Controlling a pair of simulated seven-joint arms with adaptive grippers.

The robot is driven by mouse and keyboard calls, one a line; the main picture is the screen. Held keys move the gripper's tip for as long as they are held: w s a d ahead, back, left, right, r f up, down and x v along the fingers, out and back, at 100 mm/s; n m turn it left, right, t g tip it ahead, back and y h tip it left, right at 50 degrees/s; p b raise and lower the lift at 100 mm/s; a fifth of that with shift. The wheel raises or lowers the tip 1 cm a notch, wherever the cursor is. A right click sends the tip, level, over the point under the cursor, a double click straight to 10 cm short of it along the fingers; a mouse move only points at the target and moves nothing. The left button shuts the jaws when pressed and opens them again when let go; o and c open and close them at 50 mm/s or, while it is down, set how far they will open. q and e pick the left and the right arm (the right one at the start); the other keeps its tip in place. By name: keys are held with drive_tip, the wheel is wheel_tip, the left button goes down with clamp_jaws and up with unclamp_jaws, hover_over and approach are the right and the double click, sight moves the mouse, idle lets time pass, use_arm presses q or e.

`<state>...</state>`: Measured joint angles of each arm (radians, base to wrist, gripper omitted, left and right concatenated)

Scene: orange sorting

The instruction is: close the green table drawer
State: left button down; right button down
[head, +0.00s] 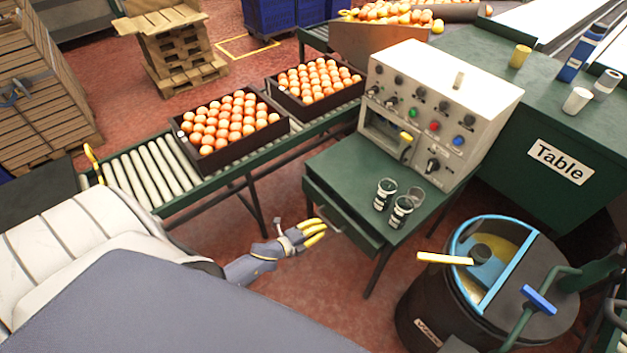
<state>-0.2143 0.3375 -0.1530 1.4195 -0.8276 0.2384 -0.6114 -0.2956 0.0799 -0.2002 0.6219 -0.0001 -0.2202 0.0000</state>
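The green table (342,171) stands right of centre in the head view, with a control box on its top. Its green drawer (358,229) is on the side facing me and appears pulled out a little, with a dark gap along its top edge. My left gripper (312,232), grey with yellow fingertips, is just in front of the drawer, near its handle. Its fingers point at the drawer front and look spread, with nothing between them. I cannot tell whether they touch it. My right gripper is not in view.
The control box (440,100) and several small jars (401,212) stand on the table. A black barrel (425,305) with a yellow bar stands at lower right. Two crates of oranges (232,150) sit on the roller conveyor (150,178). Red floor between my arm and the conveyor is clear.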

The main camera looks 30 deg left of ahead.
sight(341, 215)
use_arm(q)
drive_tip(key=x, duration=0.7)
drive_tip(key=shift+w+d+r, duration=0.15)
drive_tip(key=shift+w+r, duration=0.15)
drive_tip(key=shift+w, duration=0.1)
drive_tip(key=shift+w+d, duration=0.1)
drive_tip(key=shift+w, duration=0.2)
drive_tip(key=shift+w+d, duration=0.15)
drive_tip(key=shift+w, duration=0.45)
drive_tip(key=shift+w+d, duration=0.2)
drive_tip(key=shift+w, duration=0.45)
drive_tip(key=shift+s, duration=0.15)
drive_tip(key=shift+s+a, duration=0.1)
drive_tip(key=shift+s, duration=0.2)
drive_tip(key=v, duration=1.3)
drive_tip(key=shift+s+f, duration=0.15)
drive_tip(key=shift+f, duration=0.2)
